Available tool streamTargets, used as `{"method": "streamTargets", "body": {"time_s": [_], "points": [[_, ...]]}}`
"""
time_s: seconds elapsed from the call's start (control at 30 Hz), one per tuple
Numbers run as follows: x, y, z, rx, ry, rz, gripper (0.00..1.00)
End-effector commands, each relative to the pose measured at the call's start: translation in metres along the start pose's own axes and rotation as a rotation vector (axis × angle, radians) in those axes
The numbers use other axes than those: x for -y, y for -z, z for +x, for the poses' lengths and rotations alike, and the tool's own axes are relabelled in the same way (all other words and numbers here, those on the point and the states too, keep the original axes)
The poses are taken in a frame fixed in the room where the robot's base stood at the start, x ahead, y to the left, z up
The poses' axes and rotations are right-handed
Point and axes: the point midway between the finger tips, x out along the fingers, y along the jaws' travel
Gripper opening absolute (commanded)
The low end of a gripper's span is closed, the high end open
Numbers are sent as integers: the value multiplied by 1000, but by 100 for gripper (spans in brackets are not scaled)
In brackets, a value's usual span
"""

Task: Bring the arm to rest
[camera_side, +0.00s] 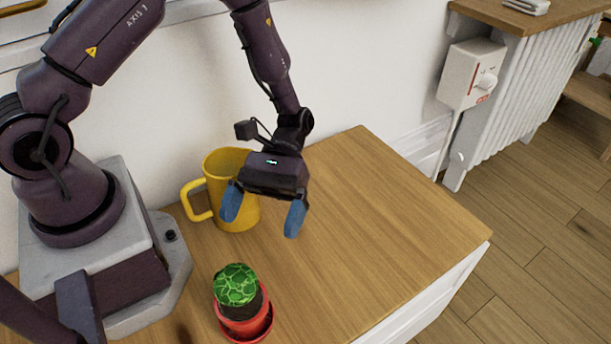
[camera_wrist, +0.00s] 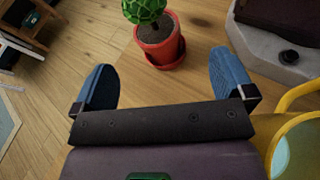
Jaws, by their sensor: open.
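My gripper (camera_side: 262,213) hangs above the wooden tabletop (camera_side: 390,215), its two blue fingers spread apart with nothing between them. In the wrist view my gripper (camera_wrist: 165,85) is also open and empty. A yellow mug (camera_side: 218,178) stands upright on the table, close behind and to the left of the fingers in the side view, and is partly hidden by my gripper. Its yellow handle and rim (camera_wrist: 295,100) show at the right edge of the wrist view. A red pot with a green plant (camera_side: 237,285) stands in front, apart from the fingers; the pot (camera_wrist: 160,42) also shows beyond the fingertips in the wrist view.
The right part of the tabletop is clear up to its edge. A white wall runs behind the table. A white radiator (camera_side: 530,90) with a control box (camera_side: 470,75) stands beyond it at the right, above a wooden floor (camera_side: 540,230).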

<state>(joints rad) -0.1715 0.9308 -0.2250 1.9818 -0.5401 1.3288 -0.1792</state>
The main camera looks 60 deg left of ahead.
Motion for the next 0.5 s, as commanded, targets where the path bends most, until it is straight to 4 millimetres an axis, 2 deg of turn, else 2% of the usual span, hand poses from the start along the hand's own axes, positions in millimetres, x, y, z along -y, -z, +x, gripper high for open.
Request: {"method": "streamTargets", "body": {"time_s": [0.3, 0.5], "points": [[10, -56, -54, -430, 132, 175, 100], [23, -97, -82, -720, 209, 291, 100]]}}
